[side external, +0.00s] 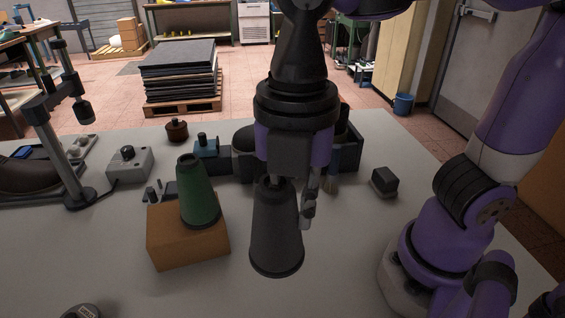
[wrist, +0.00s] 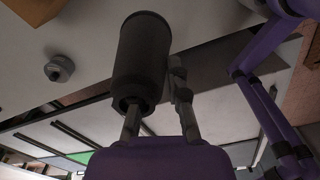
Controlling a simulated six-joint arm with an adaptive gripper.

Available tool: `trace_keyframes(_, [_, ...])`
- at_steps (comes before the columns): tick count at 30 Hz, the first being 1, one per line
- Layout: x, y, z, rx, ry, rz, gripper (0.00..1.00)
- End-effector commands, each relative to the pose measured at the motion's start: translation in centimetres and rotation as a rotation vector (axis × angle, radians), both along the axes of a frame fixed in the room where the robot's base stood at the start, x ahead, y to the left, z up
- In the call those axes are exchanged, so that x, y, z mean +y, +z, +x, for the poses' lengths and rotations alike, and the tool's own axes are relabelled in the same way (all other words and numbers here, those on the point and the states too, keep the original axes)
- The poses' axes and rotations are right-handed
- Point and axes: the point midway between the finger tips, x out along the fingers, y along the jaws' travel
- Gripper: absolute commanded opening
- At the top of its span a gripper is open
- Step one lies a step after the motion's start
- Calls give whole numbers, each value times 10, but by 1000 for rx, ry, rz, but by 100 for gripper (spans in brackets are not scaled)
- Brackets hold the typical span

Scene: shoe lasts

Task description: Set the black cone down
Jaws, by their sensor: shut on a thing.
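I cannot tell whether the cone's base touches the table (side external: 345,270).
A green cone (side external: 199,195) stands on a brown box (side external: 187,240) to the left. A small dark block (side external: 384,181) lies to the right. A grey control box (side external: 129,163) and a clamp stand (side external: 62,150) are at the left. The table's front right is mostly clear.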

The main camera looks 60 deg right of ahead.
Motion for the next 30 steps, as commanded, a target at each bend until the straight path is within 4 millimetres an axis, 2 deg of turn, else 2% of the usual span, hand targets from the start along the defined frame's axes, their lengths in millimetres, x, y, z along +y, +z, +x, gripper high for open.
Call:
trace_keyframes(12, [-1,-73,0,4,-3,-4,0])
trace_keyframes(21, [-1,-116,0,4,-3,-4,0])
trace_keyframes(24, [0,-124,1,0,-3,-1,0])
trace_keyframes(30, [0,-125,1,-1,-3,0,0])
